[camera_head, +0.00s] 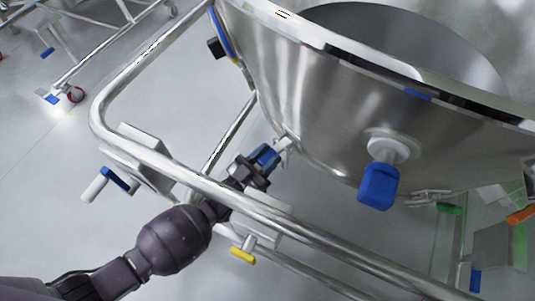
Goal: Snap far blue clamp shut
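My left gripper (279,148) reaches in from the lower left, past the cart's tube rail, with its tip close to the lower wall of the steel bowl (300,95). A blue part (265,156) shows right at the gripper; I cannot tell whether it is a clamp handle or part of the gripper, nor whether the fingers are open or shut. A blue strip (222,33) with a black block beside it runs along the bowl's upper left side. A metal latch with a green end (449,208) sits at the bowl's lower right. My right gripper is out of view.
The bent steel rail (130,82) crosses in front of the bowl. A blue-capped port (378,187) juts from the bowl. A blue-and-white lever (117,180) and a yellow lever (242,255) hang by the rail. Open grey floor lies left.

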